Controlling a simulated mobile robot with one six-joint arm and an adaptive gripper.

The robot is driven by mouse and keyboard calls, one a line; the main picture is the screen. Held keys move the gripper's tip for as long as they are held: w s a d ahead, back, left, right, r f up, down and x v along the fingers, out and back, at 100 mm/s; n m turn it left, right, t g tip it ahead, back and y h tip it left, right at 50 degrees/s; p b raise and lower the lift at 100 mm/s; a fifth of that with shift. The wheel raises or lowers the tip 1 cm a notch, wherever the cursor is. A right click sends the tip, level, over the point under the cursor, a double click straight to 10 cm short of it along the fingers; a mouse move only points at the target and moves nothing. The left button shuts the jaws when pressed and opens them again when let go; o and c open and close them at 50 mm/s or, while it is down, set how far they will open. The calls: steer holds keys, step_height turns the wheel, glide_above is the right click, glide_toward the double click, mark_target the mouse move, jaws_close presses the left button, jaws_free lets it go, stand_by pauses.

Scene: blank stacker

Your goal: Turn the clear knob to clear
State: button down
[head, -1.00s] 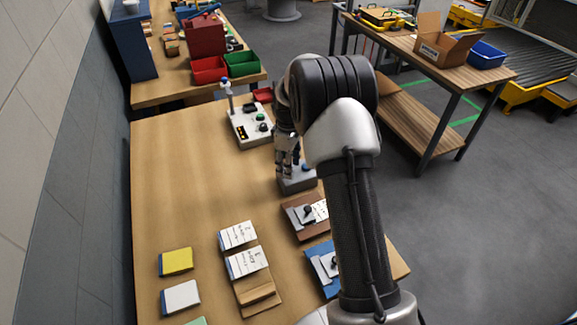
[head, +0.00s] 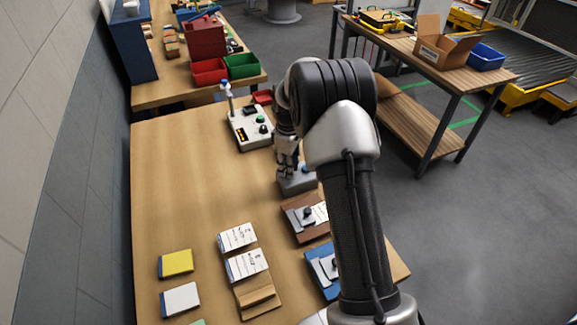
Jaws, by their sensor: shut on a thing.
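My gripper (head: 288,172) points down over a small grey box (head: 297,187) on the near table. It is shut on a part at the top of this box, likely the clear knob, which the fingers hide. A bit of blue shows on the box beside the fingers. I cannot read any mark or tell which way the knob points. A white control box (head: 249,130) with a green button, a dark knob and a post with a blue top stands farther back, apart from my gripper.
A brown board (head: 300,226) and a blue board (head: 322,280), each with a clip-like fitting, lie in front of the grey box. Cards (head: 237,237), a wooden block (head: 256,296) and yellow (head: 176,263) and white pads (head: 181,299) lie nearer. The table's left middle is clear.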

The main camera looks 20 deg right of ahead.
steer(key=shift+m, duration=0.3)
steer(key=m+p, duration=0.1)
steer(key=m, duration=0.2)
steer(key=shift+m+p, duration=0.3)
steer(key=shift+p, duration=0.1)
steer(key=m+p, duration=0.1)
steer(key=m, duration=0.3)
steer(key=m+p, duration=0.1)
steer(key=m, duration=0.8)
steer(key=shift+m, duration=0.3)
steer(key=c, duration=1.4)
jaws_free()
steer(key=shift+o, duration=0.2)
